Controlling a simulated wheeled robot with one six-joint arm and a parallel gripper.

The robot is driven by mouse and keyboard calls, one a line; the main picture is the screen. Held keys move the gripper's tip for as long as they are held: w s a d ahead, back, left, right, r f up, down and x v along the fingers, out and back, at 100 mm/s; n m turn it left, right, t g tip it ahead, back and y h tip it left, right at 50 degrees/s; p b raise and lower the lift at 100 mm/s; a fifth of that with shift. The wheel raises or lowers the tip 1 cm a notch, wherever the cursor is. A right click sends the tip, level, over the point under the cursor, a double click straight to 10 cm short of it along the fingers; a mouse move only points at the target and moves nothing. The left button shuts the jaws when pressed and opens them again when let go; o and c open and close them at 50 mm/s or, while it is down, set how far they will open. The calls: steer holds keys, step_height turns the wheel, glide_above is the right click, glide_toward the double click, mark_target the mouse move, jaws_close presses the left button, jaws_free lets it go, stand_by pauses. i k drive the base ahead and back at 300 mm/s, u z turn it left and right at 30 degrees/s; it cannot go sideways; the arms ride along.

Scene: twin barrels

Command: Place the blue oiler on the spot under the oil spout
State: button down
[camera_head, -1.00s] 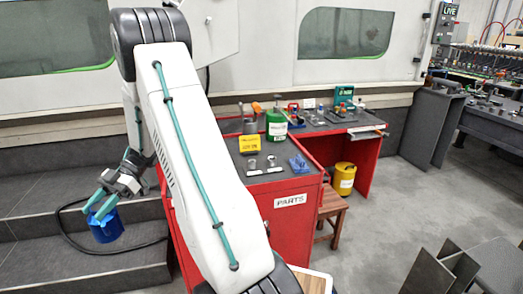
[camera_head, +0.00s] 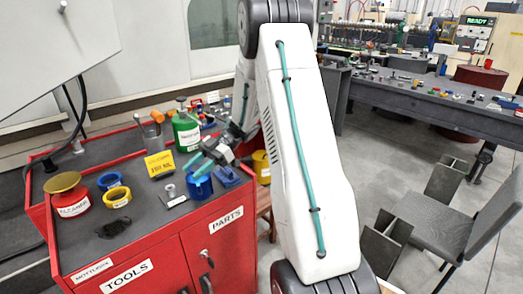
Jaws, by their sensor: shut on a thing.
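My gripper (camera_head: 196,167) with teal fingers is shut on the blue oiler (camera_head: 200,188). The oiler looks like a short blue cup and hangs roughly upright below the fingers. In the picture it overlaps the right edge of the red cabinet's dark top; I cannot tell whether it is over the top or in front of it. I cannot make out an oil spout or a spot under one. A dark red drum-like shape (camera_head: 481,77) stands at the far right behind the grey bench.
The red cabinet (camera_head: 222,250) at left carries a red can (camera_head: 70,198), blue and yellow rings, a yellow box (camera_head: 160,164) and a green bottle (camera_head: 186,132). A dark bench (camera_head: 400,92) and grey chairs (camera_head: 440,235) stand right. Grey floor (camera_head: 370,160) lies between.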

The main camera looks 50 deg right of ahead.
mark_target(205, 160)
steer(key=z, duration=0.7)
steer(key=i, duration=1)
steer(key=u, duration=0.05)
